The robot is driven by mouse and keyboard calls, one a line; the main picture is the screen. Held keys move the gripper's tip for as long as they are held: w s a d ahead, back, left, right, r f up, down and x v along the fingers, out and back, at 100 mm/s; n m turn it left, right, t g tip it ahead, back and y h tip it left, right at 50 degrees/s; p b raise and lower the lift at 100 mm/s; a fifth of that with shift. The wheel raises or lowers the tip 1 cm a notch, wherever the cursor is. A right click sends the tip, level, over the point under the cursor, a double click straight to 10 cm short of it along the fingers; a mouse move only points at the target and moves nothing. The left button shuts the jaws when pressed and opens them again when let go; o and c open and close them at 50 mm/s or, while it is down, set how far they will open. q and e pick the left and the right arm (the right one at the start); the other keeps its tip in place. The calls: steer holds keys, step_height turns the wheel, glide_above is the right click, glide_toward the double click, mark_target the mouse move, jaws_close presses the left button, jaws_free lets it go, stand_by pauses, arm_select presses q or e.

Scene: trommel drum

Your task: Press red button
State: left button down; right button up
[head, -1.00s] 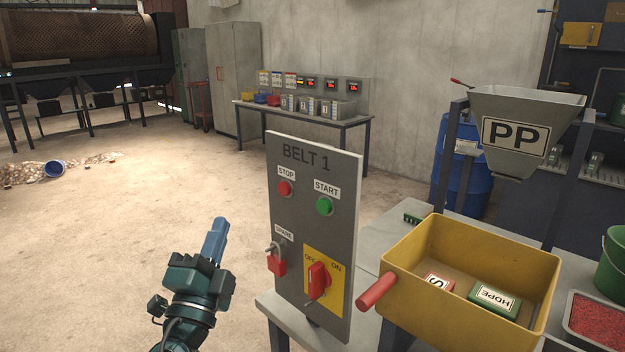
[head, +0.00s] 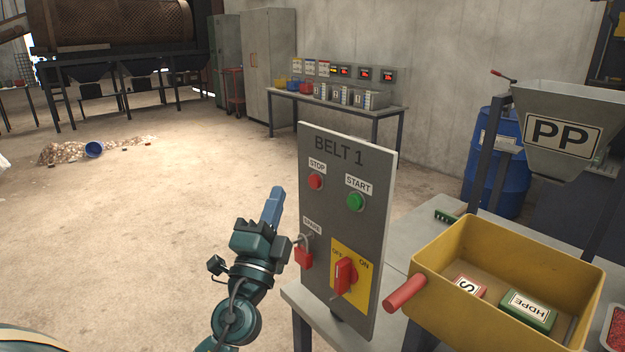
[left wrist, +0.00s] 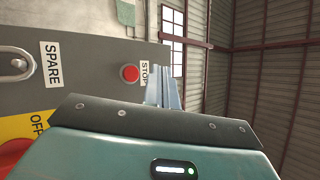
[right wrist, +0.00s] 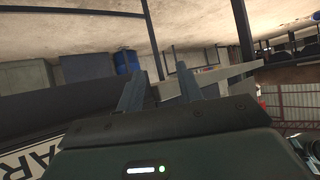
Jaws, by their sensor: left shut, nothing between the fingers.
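The red button (head: 315,181) sits under the STOP label on the upright grey BELT 1 panel (head: 330,235). It also shows in the left wrist view (left wrist: 130,73), just left of the fingers. My left gripper (head: 272,205) is shut and empty. In the head view it is left of the panel and a little lower than the red button, apart from it. My right gripper (right wrist: 158,85) shows only in its own wrist view, with its fingers spread apart and nothing between them.
The panel also carries a green START button (head: 355,202), a red padlock (head: 303,257) by SPARE and a red rotary switch (head: 344,275). A yellow bin (head: 455,320) with a red handle stands right of the panel. Open floor lies to the left.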

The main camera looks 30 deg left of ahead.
mark_target(315, 181)
arm_select(q)
steer(key=w, duration=0.1)
steer(key=w+d, duration=0.1)
steer(key=w, duration=0.2)
steer(key=shift+w+d, duration=0.1)
steer(key=shift+d, duration=0.3)
arm_select(e)
steer(key=shift+w, duration=0.15)
steer(key=shift+r, duration=0.1)
stand_by(0.5)
arm_select(q)
steer(key=shift+w+b, duration=0.1)
steer(key=shift+b, duration=0.25)
stand_by(0.7)
steer(key=shift+w+d, duration=0.15)
steer(key=shift+w, duration=0.15)
arm_select(e)
steer(key=shift+f, duration=0.3)
arm_select(q)
steer(key=shift+w+d+b, duration=0.15)
steer(key=shift+w+b, duration=0.15)
steer(key=shift+w, duration=0.1)
arm_select(e)
steer(key=shift+f, duration=0.15)
arm_select(q)
steer(key=shift+s, duration=0.1)
stand_by(0.4)
steer(key=shift+s+a, duration=0.35)
steer(key=shift+s, duration=0.35)
